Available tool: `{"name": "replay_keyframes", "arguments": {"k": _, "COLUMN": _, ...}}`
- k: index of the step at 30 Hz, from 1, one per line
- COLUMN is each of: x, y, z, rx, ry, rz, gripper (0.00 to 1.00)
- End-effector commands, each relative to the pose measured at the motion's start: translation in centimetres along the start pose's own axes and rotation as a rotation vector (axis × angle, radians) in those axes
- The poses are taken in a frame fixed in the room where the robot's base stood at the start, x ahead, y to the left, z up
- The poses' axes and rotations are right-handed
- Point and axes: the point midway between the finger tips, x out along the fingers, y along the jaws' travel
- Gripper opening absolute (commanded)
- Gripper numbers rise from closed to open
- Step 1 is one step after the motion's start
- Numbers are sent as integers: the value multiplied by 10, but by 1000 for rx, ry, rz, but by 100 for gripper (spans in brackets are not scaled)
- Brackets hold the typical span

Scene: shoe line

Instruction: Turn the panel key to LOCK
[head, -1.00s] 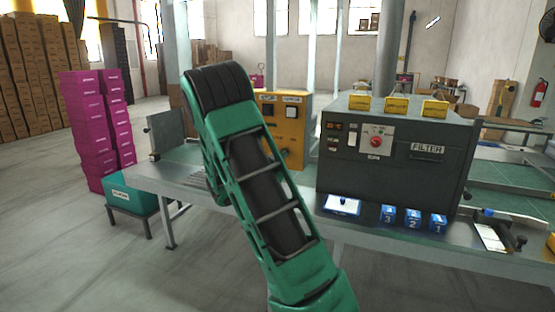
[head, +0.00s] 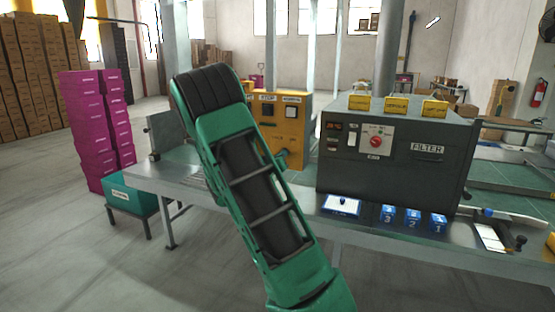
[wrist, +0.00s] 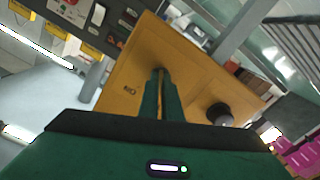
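The yellow panel box (head: 294,125) stands on the bench behind my arm in the head view, partly covered by it. In the wrist view its yellow face (wrist: 185,65) fills the middle. My gripper (wrist: 161,74) points at that face, its two fingers close together with a thin yellow gap between them. The fingertips are at or very near the face. I cannot make out the key; it may be hidden at the fingertips. A small dark marking (wrist: 130,90) is left of the fingers. A black round knob (wrist: 220,114) is right of them. My gripper is hidden in the head view.
A grey filter machine (head: 396,150) stands right of the panel box, with yellow blocks on top. Blue numbered blocks (head: 413,218) and a blue-edged tray (head: 342,206) lie at the bench's front. Magenta boxes (head: 98,130) and a teal bin (head: 133,198) stand left.

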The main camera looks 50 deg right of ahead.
Motion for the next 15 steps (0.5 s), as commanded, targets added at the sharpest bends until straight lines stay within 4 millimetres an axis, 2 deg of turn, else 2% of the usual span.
{"name": "replay_keyframes", "arguments": {"k": 7, "x": 0, "y": -1, "z": -2, "rx": -121, "ry": 5, "rz": -2, "gripper": 0}}
{"name": "replay_keyframes", "arguments": {"k": 15, "x": 0, "y": -2, "z": -3, "rx": -176, "ry": 6, "rz": -3, "gripper": 0}}
